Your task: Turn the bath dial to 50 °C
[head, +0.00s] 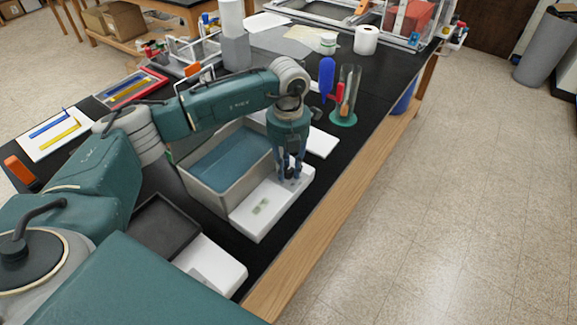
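The water bath (215,184) is a metal tank of blue water with a white control panel (251,224) along its right side. A small greenish display (261,207) shows on the panel; its reading is too small to make out. My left gripper (289,174) points down at the far end of the panel, with its fingertips at or just above the surface. A small dark part shows at the fingers, but I cannot make out the dial there or whether the fingers hold it. My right gripper is not in view.
Behind the bath stand a glass cylinder on a green base (345,112), a blue upright item (327,75) and a white roll (366,40). A black tray (160,228) lies nearer me. The wooden table edge (330,200) runs along the right.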

